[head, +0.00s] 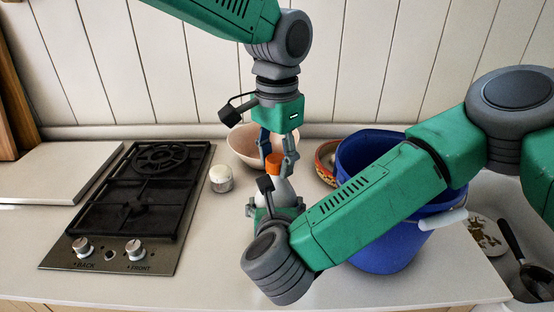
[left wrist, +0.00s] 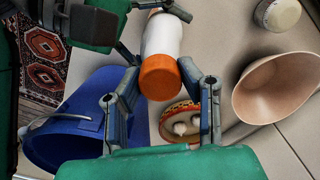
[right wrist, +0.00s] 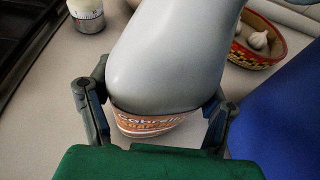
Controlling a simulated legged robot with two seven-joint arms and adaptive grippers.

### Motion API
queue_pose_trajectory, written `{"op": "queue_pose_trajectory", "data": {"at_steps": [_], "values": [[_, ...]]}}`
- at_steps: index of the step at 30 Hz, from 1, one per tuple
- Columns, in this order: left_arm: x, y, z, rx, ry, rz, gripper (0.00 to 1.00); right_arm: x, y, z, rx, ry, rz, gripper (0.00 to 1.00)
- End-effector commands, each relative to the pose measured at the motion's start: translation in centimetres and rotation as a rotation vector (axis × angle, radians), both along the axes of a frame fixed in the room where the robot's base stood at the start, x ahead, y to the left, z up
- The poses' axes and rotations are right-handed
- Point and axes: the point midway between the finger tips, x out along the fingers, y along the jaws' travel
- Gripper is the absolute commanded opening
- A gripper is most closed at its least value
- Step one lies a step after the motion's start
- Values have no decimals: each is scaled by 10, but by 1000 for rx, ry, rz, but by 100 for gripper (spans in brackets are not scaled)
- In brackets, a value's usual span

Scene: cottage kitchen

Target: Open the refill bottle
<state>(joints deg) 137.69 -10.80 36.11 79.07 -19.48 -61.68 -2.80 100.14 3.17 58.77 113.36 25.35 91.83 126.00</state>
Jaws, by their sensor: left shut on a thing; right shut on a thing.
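The refill bottle (head: 284,189) is pale grey with an orange cap (head: 273,162). It stands on the counter, partly hidden behind my right arm. My left gripper (head: 278,152) comes down from above with its fingers on either side of the cap. In the left wrist view the cap (left wrist: 159,77) sits on the end of the bottle (left wrist: 162,36), between the two fingertips (left wrist: 160,72). My right gripper (right wrist: 157,108) is shut around the lower bottle body (right wrist: 165,62), at its orange label (right wrist: 150,123). The bottle's top is out of the right wrist view.
A blue bucket (head: 385,245) stands close on the right, behind my right forearm. A pinkish bowl (head: 245,150) and a patterned bowl with garlic (head: 325,165) are behind. A white timer (head: 221,178) and a gas hob (head: 130,205) are left. The front left counter is clear.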

Motion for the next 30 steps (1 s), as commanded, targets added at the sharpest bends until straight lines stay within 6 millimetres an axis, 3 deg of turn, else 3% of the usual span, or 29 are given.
{"op": "queue_pose_trajectory", "data": {"at_steps": [11,30], "values": [[-1,-2,2,-2,4,-3,0,0,1,0,0,1,1,0],[-1,-2,22,-1,3,-4,0,0,0,-1,0,2,0,0]]}}
